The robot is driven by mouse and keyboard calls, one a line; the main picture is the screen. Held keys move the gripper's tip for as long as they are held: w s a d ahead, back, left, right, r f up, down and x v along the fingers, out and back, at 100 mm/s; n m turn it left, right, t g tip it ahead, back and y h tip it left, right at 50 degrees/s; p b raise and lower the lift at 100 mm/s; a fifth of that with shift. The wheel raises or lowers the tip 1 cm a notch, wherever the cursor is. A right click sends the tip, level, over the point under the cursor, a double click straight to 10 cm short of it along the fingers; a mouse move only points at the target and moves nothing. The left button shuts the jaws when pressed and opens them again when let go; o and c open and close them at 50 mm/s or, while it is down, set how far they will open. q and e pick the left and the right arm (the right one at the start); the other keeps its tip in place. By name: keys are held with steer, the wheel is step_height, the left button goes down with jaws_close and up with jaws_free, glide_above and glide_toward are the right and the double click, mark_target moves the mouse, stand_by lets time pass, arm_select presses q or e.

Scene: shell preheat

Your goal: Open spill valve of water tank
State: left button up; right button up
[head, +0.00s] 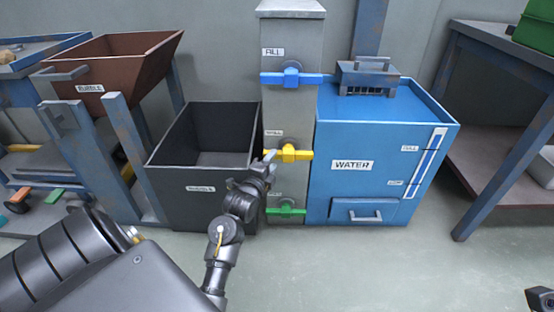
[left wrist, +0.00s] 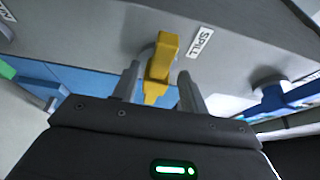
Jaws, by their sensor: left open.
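The blue water tank (head: 335,190), labelled WATER, stands right of a tall grey column (head: 290,110). The yellow valve (head: 292,153) on the column's front has its handle lying crosswise. In the left wrist view this yellow valve (left wrist: 160,62) sits beside a SPILL label (left wrist: 200,43). My left gripper (head: 270,157) is at the left end of the yellow handle. In the left wrist view my left gripper (left wrist: 158,82) is open, with a finger on each side of the handle. Contact cannot be told.
A blue valve (head: 291,76) labelled FILL sits above, and a green valve (head: 286,211) sits below. A dark open bin (head: 202,174) stands left of the column. A brown hopper (head: 115,62) is further left. A blue-framed bench (head: 500,50) stands at right. The front floor is clear.

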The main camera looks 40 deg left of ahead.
mark_target(277, 155)
arm_select(q)
steer(key=shift+b+x, duration=0.6)
steer(key=shift+x, duration=1.6)
jaws_close()
